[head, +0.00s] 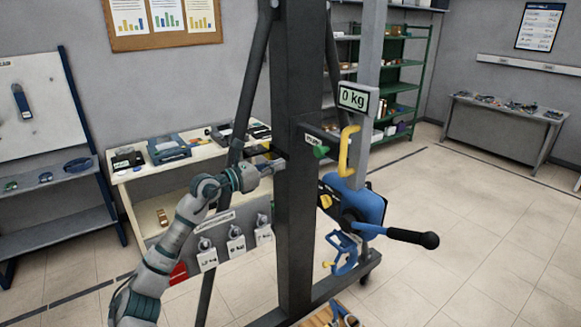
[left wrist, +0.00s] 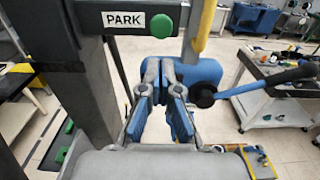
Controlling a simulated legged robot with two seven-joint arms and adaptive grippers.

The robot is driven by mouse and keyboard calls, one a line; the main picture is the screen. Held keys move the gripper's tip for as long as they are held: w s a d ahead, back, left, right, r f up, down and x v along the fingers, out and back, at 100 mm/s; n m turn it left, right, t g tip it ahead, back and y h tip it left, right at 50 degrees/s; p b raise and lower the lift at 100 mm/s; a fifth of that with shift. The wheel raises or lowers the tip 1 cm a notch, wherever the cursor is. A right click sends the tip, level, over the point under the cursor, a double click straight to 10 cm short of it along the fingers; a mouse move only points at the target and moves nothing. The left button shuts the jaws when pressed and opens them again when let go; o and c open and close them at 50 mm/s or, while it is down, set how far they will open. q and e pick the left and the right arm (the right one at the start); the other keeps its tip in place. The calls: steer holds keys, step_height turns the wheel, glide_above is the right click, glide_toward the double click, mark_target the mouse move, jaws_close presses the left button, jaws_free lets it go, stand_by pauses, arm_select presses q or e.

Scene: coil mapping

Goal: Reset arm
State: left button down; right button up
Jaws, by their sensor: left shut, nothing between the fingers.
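My left arm (head: 172,240) comes in from the lower left of the head view and reaches toward the dark upright column. My left gripper (head: 272,167) is at the column's left side, its tips partly hidden there. In the left wrist view the left gripper (left wrist: 163,75) is shut and empty, its blue-padded fingers pointing forward below the PARK label (left wrist: 124,19) and green knob (left wrist: 162,26). A blue body with a black-ended lever (left wrist: 265,84) lies beyond the fingers; contact cannot be told. My right gripper is in neither view.
The dark column (head: 296,200) carries a 0 kg display (head: 353,98) and a yellow handle (head: 349,151). The blue unit's lever (head: 398,236) sticks out right. A workbench (head: 128,171) stands behind my arm. The tiled floor at right is clear.

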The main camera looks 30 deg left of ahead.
arm_select(q)
steer(key=shift+v, duration=0.75)
